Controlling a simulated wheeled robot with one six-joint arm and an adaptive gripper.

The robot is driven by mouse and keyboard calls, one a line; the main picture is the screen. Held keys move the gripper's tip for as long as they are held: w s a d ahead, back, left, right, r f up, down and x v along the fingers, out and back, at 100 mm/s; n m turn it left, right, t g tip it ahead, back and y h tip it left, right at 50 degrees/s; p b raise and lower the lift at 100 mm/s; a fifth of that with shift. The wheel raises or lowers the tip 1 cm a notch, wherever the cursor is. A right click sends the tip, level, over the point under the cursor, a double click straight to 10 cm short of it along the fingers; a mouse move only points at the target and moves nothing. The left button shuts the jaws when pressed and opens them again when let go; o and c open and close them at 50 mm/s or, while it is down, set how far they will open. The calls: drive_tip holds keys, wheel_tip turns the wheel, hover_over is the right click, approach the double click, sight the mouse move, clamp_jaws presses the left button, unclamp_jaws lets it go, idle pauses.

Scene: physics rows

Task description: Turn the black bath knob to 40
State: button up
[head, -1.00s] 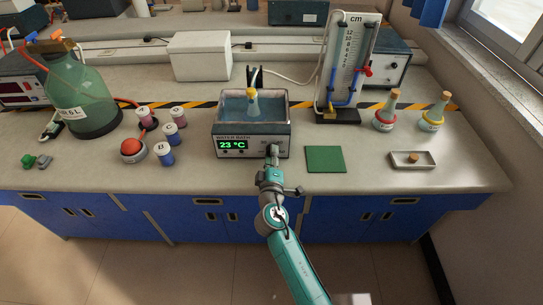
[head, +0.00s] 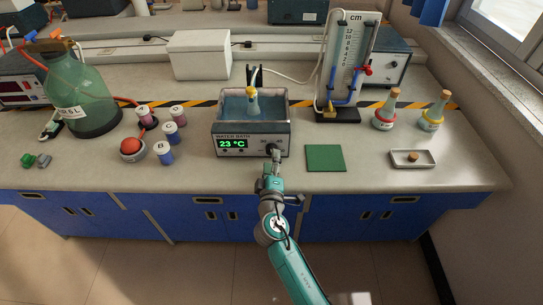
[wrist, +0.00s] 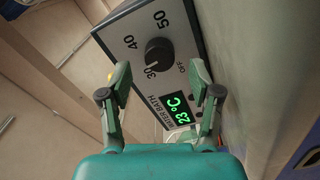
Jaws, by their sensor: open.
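The black bath knob (wrist: 160,53) is on the front panel of the water bath (wrist: 128,45), among the marks OFF, 30, 40 and 50. Its pointer is too small to read surely. The knob also shows in the head view (head: 273,149), at the right of the panel. The water bath (head: 221,125) has a green display reading 23 °C. My gripper (wrist: 159,73) is open and empty in the wrist view, with the knob ahead between its spread fingers and apart from them. In the head view my gripper (head: 272,163) is just in front of the knob.
The floor in front of the bench is clear.

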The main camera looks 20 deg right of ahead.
drive_tip(key=v, duration=0.9)
drive_tip(key=w+d+n, duration=0.1)
drive_tip(key=w+n, duration=0.3)
drive_tip(key=n, duration=0.2)
drive_tip(key=w+d+n, duration=0.1)
drive_tip(key=w+n, duration=0.2)
drive_tip(key=n, duration=0.3)
drive_tip(key=w+d+n, duration=0.1)
drive_tip(key=w+n, duration=0.3)
drive_tip(key=n, duration=0.1)
drive_tip(key=shift+w+d+n, duration=0.3)
drive_tip(key=shift+n, duration=0.1)
idle(0.3)
drive_tip(key=c, duration=1.1)
